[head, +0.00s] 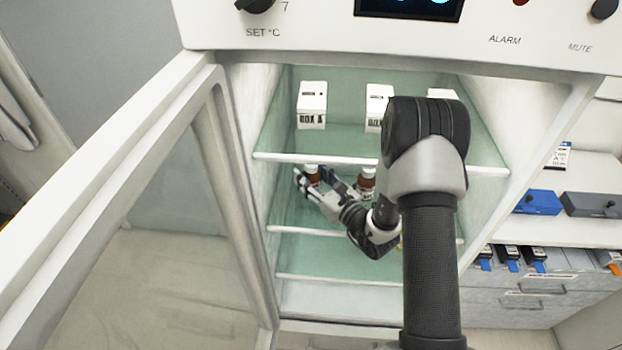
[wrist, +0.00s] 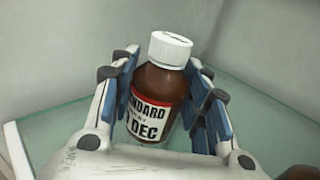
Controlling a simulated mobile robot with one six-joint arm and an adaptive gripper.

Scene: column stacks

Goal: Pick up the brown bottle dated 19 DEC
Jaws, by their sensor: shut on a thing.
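A brown bottle with a white cap (wrist: 160,85) stands between the fingers of my gripper (wrist: 165,92) in the wrist view. Its white label shows the end of "STANDARD" and "DEC"; the start of the date is partly hidden by the left finger. It leans slightly to the right in that picture. In the head view the bottle (head: 313,179) is on the middle shelf at the left, partly covered by my gripper (head: 317,183), which is shut on it. A second brown bottle (head: 366,184) stands to the right, partly hidden by my arm.
White boxes (head: 312,105) stand on the upper glass shelf (head: 330,158), whose front edge is just above my gripper. The open fridge door (head: 170,190) is on the left. The fridge's left wall is close to the bottle. The lower shelf (head: 330,277) looks empty.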

